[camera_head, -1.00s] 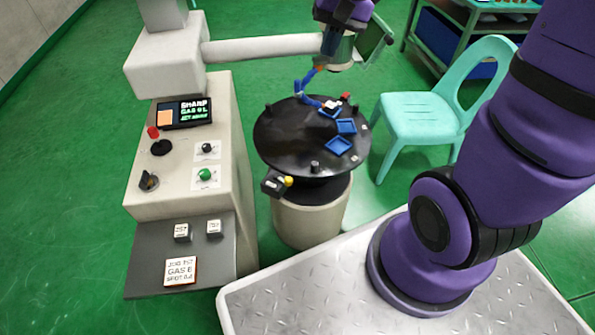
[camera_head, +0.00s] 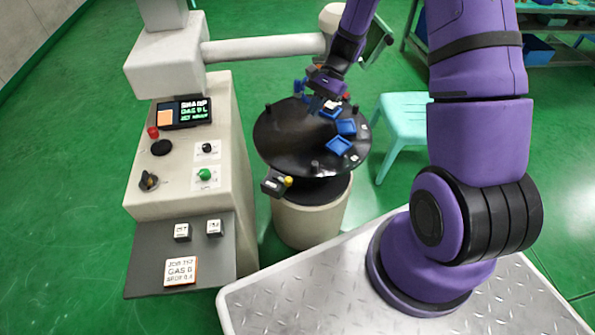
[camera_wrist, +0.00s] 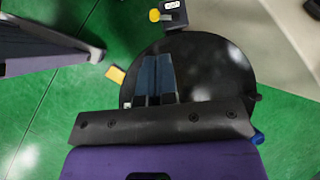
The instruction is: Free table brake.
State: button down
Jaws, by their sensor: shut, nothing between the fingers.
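The round black table (camera_head: 285,142) stands on a pale drum base. A small dark box (camera_head: 272,186) with a yellow knob (camera_head: 288,181) sits at its front left edge; it looks like the table brake. In the wrist view the dark box (camera_wrist: 175,14) and yellow knob (camera_wrist: 154,15) show at the top, beyond my fingertips. My gripper (camera_head: 316,106) is shut and empty over the back part of the table, apart from the knob. In the wrist view its fingers (camera_wrist: 154,75) lie together against the black tabletop (camera_wrist: 212,70).
Blue trays (camera_head: 338,146) lie on the table's right side, and short black posts (camera_head: 315,166) stand near its rim. The control console (camera_head: 185,150) stands at left, with a pale horizontal arm (camera_head: 262,48) behind the table.

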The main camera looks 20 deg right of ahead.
jog(key=f+m, duration=0.1)
jog(key=f, duration=0.3)
jog(key=f+m+y, duration=0.1)
jog(key=f, duration=0.4)
jog(key=s+f+m+y, duration=0.1)
jog(key=f+m, duration=0.1)
jog(key=f, duration=0.3)
jog(key=shift+d+f, duration=0.1)
jog(key=shift+d, duration=0.15)
send_near(282, 178)
jog(key=s+a+f, duration=0.1)
jog(key=s, duration=0.1)
jog(key=s+a+f, duration=0.1)
jog(key=f, duration=0.1)
jog(key=shift+s+a+f, duration=0.2)
jog(key=shift+s, duration=0.2)
